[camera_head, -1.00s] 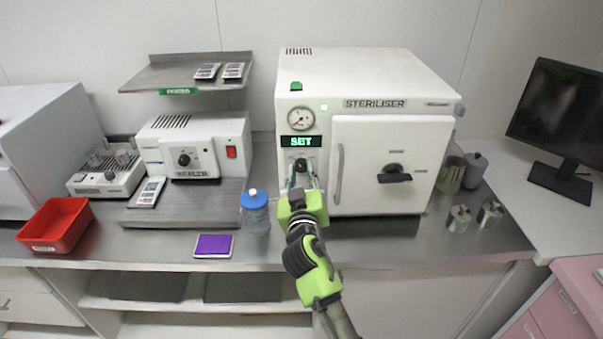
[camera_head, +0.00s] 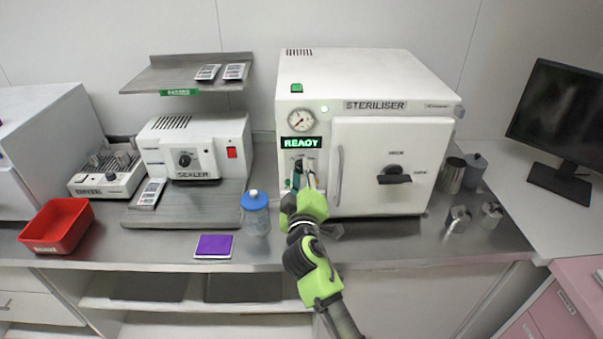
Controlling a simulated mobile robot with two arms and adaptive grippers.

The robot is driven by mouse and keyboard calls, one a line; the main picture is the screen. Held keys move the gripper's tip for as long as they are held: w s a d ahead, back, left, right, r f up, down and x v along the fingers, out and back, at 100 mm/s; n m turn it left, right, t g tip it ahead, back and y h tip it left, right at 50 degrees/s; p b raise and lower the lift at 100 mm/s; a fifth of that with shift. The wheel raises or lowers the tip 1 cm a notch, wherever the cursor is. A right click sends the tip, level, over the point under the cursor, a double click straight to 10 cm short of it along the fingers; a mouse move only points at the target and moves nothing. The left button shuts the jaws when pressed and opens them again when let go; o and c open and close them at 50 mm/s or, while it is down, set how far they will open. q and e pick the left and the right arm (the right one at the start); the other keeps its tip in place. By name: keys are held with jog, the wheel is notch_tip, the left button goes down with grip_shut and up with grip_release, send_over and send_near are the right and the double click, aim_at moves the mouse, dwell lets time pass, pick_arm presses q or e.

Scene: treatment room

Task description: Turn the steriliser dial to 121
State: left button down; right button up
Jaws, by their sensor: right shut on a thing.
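The white steriliser (camera_head: 372,82) stands on the steel counter, its door shut. Its green display (camera_head: 300,142) reads READY. The steriliser dial (camera_head: 299,165) is on the front panel below the display, mostly hidden by my right gripper, and I cannot read its setting. My right gripper (camera_head: 303,179) is shut on the dial, its arm coming up from the lower front. My left gripper is not in view.
A blue-lidded jar (camera_head: 256,214) stands just left of my right gripper. The door handle (camera_head: 339,175) is close on the right. A sealer (camera_head: 194,151), a red tray (camera_head: 57,226) and a purple pad (camera_head: 214,246) are further left. Metal canisters (camera_head: 457,219) stand at right.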

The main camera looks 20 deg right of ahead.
jog(key=shift+r, duration=0.1)
jog(key=o, duration=0.9)
jog(key=shift+o, duration=1.1)
jog(key=shift+w+d, duration=0.1)
jog(key=v, duration=1.2)
